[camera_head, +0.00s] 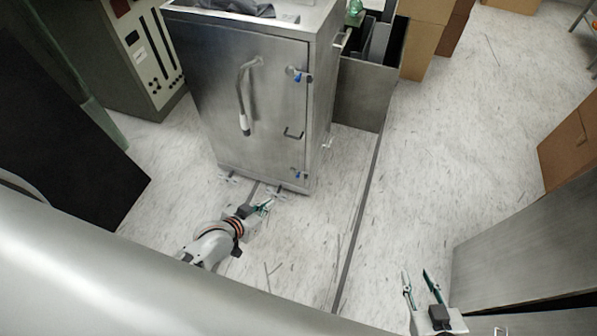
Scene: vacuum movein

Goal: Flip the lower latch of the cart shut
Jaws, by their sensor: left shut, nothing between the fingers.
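The cart (215,90) is a grey metal cabinet with a closed-looking front door and a long handle. Its lower latch (298,174), with a blue part, sits at the bottom right of the door. The upper latch (298,75), also blue, is near the top right. My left gripper (266,205) is shut and empty, low in front of the cart, below and left of the lower latch and apart from it. The latch's exact position is too small to tell. My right gripper (420,274) is open and empty at the lower right, far from the cart.
A grey control cabinet (130,50) stands left of the cart. An open metal bin (362,90) stands at its right. Cardboard boxes (425,30) are at the back and another box (570,140) is at the right. A floor groove (358,215) runs right of the cart. The floor between is mostly clear.

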